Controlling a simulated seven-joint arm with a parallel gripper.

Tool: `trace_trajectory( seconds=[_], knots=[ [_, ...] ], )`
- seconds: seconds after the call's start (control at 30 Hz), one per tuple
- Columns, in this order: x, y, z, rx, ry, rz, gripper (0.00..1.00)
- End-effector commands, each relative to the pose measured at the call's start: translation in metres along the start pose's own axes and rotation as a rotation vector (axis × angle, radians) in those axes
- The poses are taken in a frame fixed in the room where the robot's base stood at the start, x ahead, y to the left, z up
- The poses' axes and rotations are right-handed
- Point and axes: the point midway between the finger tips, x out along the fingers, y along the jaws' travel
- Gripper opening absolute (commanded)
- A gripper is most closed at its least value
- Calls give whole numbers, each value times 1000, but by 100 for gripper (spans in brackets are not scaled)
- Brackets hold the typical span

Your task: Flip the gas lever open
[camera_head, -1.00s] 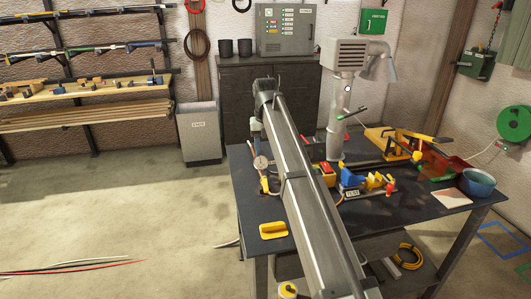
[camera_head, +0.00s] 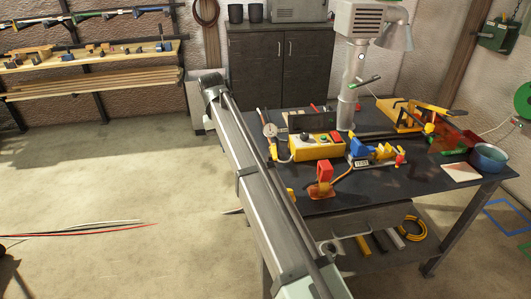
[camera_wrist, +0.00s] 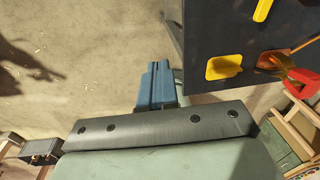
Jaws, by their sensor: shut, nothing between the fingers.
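A small yellow handle (camera_head: 284,152) stands beside a round gauge (camera_head: 270,130) at the left side of the bench. It may be the gas lever, but it is too small to be sure or to tell its position. A yellow bar (camera_wrist: 263,10) at the top of the wrist view may be the same handle. My gripper (camera_wrist: 157,68) shows in the wrist view as blue fingers together with nothing between them. It is left of the dark bench (camera_wrist: 225,25), seen over the floor, apart from the handle. My arm hides it in the head view.
A yellow pad (camera_wrist: 224,67) lies near the bench edge. A blue and yellow clamp (camera_head: 372,152) is further right. Open floor lies left.

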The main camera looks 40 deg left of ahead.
Motion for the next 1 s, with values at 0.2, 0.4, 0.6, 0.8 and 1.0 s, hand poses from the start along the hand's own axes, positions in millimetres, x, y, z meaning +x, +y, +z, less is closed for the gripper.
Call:
trace_trajectory(
  seconds=[0.2,0.4,0.6,0.8,1.0],
  knots=[
    [15,13,-12,150,-43,-92,0],
    [21,11,-15,355,-90,-140,0],
    [26,3,-16,663,-172,-179,0],
    [26,-12,-15,1043,-283,-188,0],
    [23,-24,-13,1417,-402,-156,0]
  ],
)
